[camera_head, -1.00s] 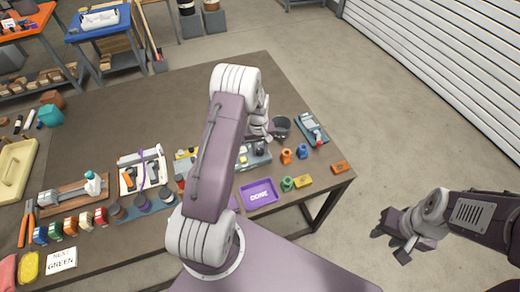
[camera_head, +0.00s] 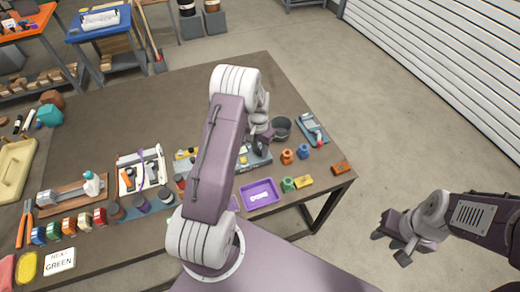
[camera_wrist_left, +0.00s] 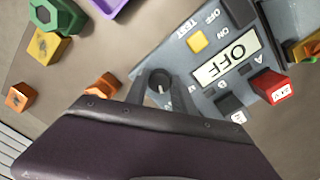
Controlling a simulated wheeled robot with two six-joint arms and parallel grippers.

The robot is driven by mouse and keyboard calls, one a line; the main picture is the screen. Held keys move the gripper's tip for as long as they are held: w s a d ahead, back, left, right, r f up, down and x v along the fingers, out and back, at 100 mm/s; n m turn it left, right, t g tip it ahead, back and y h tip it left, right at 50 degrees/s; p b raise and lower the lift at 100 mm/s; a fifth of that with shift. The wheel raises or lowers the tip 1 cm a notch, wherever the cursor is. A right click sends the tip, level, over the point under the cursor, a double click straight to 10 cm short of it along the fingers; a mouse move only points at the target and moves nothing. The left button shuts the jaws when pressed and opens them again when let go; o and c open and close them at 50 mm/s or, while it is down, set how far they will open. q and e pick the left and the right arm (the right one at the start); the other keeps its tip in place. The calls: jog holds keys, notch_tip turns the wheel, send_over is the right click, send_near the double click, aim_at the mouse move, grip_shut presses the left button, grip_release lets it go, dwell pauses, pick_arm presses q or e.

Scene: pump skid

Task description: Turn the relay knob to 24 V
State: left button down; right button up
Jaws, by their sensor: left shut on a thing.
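The relay panel (camera_wrist_left: 215,60) is a grey box with a display reading OFF, upside down in the left wrist view. It also shows in the head view (camera_head: 262,160), partly behind my left arm. The round dark relay knob (camera_wrist_left: 159,82) has a light pointer mark and sits at the panel's edge in the wrist view. My left gripper (camera_wrist_left: 160,88) is shut on the knob, one finger on each side. In the head view my left gripper (camera_head: 259,143) is small and partly hidden. My right gripper (camera_head: 391,247) is open and empty, off the table to the right.
On the panel are a yellow button (camera_wrist_left: 197,40) and a red block (camera_wrist_left: 271,86). A purple tray (camera_head: 259,194) lies in front.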

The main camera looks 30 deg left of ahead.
aim_at(259, 151)
pick_arm(q)
jog(key=shift+m, duration=0.4)
jog(key=c, duration=1.1)
grip_release()
jog(key=shift+o, duration=0.2)
jog(key=shift+r, duration=0.1)
notch_tip(259, 151, up, 9)
jog(key=b, duration=0.1)
jog(key=shift+a, duration=0.15)
